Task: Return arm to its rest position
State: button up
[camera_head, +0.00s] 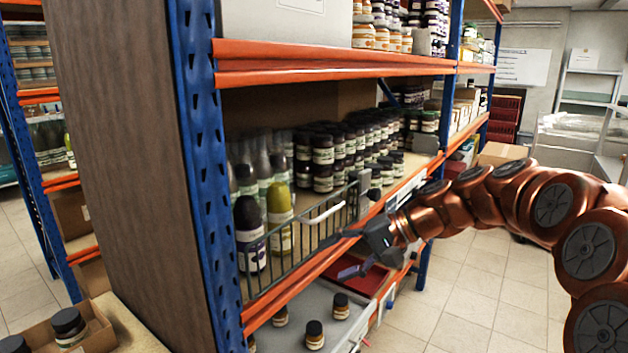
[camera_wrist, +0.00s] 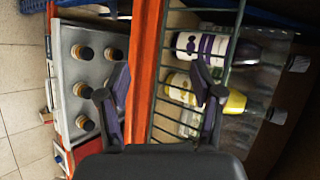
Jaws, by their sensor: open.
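My copper-coloured arm reaches in from the right in the head view, with my gripper (camera_head: 343,251) in front of the orange-edged shelf. In the wrist view my gripper (camera_wrist: 160,72) has its two dark fingers spread apart with nothing held between them. Behind the gap show the orange shelf beam (camera_wrist: 146,70) and a green wire guard (camera_wrist: 170,88). No rest position is marked in either view.
Behind the wire guard stand a dark bottle (camera_head: 250,235) and a yellow bottle (camera_head: 280,215). Several small jars stand on the grey lower surface (camera_head: 295,303). A blue upright (camera_head: 205,180) bounds the shelf. The tiled aisle (camera_head: 480,300) is clear.

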jog(key=s+d+f+n+g+h+p, duration=0.1)
jog(key=s+f+h, duration=0.2)
jog(key=s, duration=0.6)
jog(key=s+d+f+n+g+h+p, duration=0.1)
jog(key=s+f+h, duration=0.15)
jog(key=s, duration=0.65)
jog(key=s+d+f+h+p, duration=0.1)
jog(key=s+d+f+h, duration=0.1)
jog(key=s+d, duration=0.3)
jog(key=s+d+f+g+h+p, duration=0.1)
jog(key=s+d+f+h, duration=0.2)
jog(key=s, duration=0.9)
jog(key=d+h, duration=0.1)
jog(key=d, duration=0.2)
jog(key=shift+d+f+n, duration=0.15)
jog(key=shift+d+n, duration=0.05)
jog(key=shift+n, duration=0.1)
